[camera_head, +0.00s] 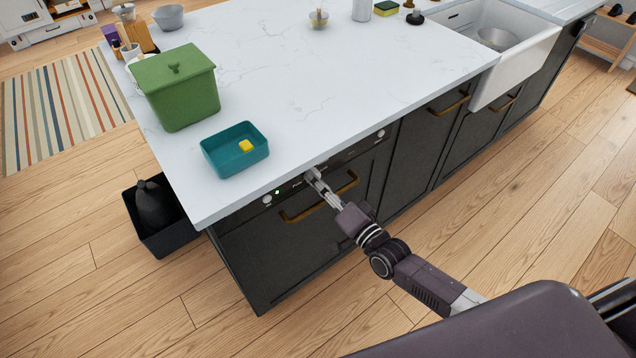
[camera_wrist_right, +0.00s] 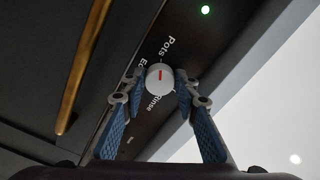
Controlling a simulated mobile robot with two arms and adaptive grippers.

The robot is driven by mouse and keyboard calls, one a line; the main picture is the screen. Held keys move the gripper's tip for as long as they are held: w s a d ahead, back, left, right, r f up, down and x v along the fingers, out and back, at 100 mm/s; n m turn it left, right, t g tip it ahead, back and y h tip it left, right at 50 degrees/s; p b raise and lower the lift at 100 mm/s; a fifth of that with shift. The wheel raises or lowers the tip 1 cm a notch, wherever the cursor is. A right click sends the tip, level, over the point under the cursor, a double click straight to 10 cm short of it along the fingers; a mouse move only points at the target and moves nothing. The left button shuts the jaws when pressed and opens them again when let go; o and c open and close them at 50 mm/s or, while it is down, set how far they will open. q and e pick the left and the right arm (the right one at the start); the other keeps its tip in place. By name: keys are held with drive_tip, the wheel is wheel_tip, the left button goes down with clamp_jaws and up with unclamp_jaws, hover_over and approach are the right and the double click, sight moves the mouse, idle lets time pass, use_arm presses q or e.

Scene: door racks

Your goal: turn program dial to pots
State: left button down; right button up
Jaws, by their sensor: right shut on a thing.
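The white round program dial (camera_wrist_right: 160,78) sits on the dark control panel (camera_wrist_right: 145,125) in the right wrist view. It has a red mark that points up the picture, toward the "Pots" word (camera_wrist_right: 169,47). "Eco" is partly hidden to the left of the dial and "Rinse" is below it. My right gripper (camera_wrist_right: 160,84) is shut on the dial, one blue-padded finger on each side. In the head view my right gripper (camera_head: 312,178) reaches the panel under the counter edge, where the dial is mostly hidden. My left gripper is not in view.
A brass handle (camera_head: 320,200) crosses the dark front below the panel. A green light (camera_head: 277,191) and a white knob (camera_head: 267,199) are left of my gripper. A teal tray (camera_head: 235,160) with a yellow block and a green bin (camera_head: 178,88) stand on the white counter.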

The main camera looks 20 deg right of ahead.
drive_tip(key=o, duration=1.1)
drive_tip(key=shift+s, duration=0.1)
drive_tip(key=v, duration=1.2)
